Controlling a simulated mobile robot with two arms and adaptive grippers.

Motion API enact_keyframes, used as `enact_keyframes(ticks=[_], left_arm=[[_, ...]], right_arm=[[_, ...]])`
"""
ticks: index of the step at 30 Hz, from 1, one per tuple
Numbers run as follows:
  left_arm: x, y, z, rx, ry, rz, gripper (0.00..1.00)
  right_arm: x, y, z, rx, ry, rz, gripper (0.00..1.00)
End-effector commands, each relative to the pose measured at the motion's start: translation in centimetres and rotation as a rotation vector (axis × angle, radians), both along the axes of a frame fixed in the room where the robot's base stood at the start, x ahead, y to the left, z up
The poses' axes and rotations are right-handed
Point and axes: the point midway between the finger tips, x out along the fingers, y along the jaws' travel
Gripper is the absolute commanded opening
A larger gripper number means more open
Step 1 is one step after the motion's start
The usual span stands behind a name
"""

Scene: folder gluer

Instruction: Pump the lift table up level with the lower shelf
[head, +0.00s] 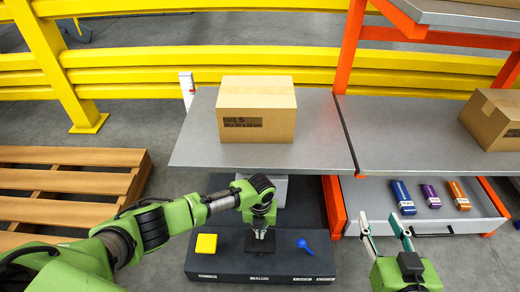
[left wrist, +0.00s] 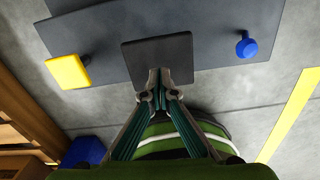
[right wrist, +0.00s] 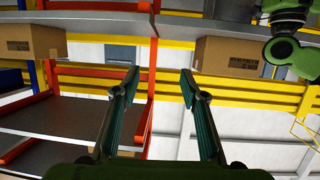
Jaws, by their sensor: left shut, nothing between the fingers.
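The lift table (head: 195,150) has a grey top carrying a cardboard box (head: 256,120). Its right edge lies close beside the lower shelf (head: 425,160) of the orange rack; I cannot tell whether the heights match exactly. Its dark base (head: 215,265) bears a yellow pedal (head: 206,243), a black middle pedal (left wrist: 130,55) and a blue knob (head: 303,244). My left gripper (head: 261,236) is shut and empty, fingertips pointing down at the black pedal; they also show in the left wrist view (left wrist: 160,75). Contact is unclear. My right gripper (head: 378,220) is open and empty before the drawer.
An open drawer (head: 372,195) under the shelf holds blue, purple and orange items. Another cardboard box (head: 492,118) stands on the shelf. A wooden pallet (head: 70,183) lies at left. Yellow rails (head: 150,60) run behind. Bare floor lies between the pallet and the base.

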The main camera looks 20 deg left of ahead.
Motion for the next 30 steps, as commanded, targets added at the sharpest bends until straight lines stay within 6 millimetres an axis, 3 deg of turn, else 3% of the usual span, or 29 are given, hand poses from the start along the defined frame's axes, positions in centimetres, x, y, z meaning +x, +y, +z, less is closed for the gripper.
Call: enact_keyframes(ticks=[12, 30], left_arm=[[0.0, 0.0, 1.2, 0.0, 0.0, 0.0, 0.0], [0.0, 0.0, 2.5, 0.0, 0.0, 0.0, 0.0]], right_arm=[[-2.6, -1.3, -4.3, -0.054, 0.225, -0.016, 0.4], [-7.6, -3.2, -8.9, -0.118, 0.515, -0.036, 0.4]])
